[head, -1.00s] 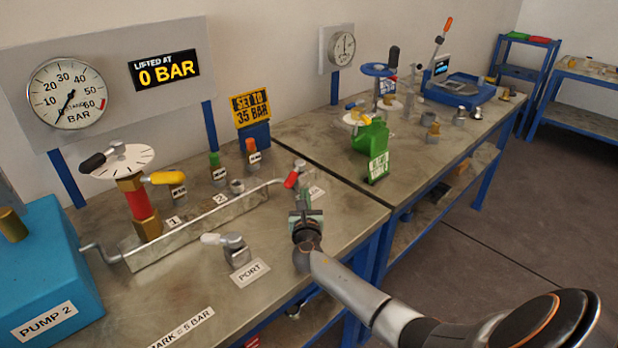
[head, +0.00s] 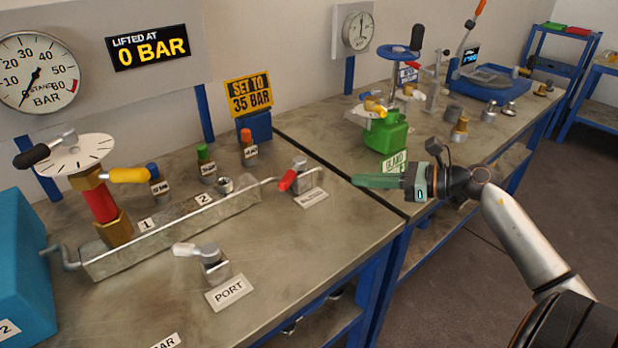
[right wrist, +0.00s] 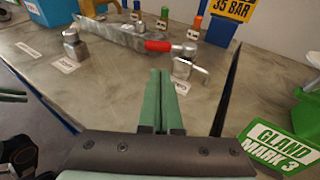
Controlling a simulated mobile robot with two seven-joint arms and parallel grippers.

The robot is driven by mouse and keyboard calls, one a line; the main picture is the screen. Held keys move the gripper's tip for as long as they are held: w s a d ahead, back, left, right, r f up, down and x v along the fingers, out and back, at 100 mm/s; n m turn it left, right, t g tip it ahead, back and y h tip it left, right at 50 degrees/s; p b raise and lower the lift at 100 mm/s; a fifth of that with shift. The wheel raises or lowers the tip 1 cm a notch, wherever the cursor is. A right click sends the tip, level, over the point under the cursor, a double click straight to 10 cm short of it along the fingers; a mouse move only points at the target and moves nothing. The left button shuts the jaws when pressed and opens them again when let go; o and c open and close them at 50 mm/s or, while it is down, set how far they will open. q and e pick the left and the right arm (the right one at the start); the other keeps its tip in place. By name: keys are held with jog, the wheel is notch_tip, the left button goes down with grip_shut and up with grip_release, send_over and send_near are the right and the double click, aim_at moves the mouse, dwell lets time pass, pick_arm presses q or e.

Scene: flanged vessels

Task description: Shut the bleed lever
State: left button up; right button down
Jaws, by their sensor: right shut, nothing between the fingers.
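The bleed lever has a red handle (head: 287,180) on a small metal valve (head: 300,166) at the right end of the near bench's rail. A white label (head: 314,197) lies in front of it. In the right wrist view the red handle (right wrist: 157,46) points left from its valve (right wrist: 186,66), roughly along the rail. My right gripper (head: 356,180) is shut and empty, right of the lever and apart from it, its green fingers pointing left. Its fingers (right wrist: 167,74) also show in the right wrist view. Green and dark parts at that view's left edge may be my left gripper (right wrist: 12,95).
The port valve (head: 212,262) with a pale lever stands left of the bleed lever. A yellow-handled valve stack (head: 103,205) is at the far left. The green gland block (head: 388,135) stands behind my right gripper. The bench front between the port and the bleed valve is clear.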

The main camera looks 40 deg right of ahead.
aim_at(292, 180)
jog(key=x, duration=0.4)
jog(key=p+x, duration=0.1)
jog(key=x, duration=0.3)
jog(key=p+x, duration=0.1)
jog(key=x, duration=0.3)
jog(key=shift+w+a+f, duration=0.1)
jog(key=shift+w+a, duration=0.05)
jog(key=shift+a, duration=0.3)
pick_arm(q)
jog(key=shift+s+a+r, duration=0.35)
jog(key=shift+a+r, duration=0.15)
jog(key=shift+a, duration=0.2)
pick_arm(e)
jog(key=shift+w+a+f, duration=0.25)
jog(key=shift+w+a, duration=0.05)
jog(key=shift+w, duration=0.1)
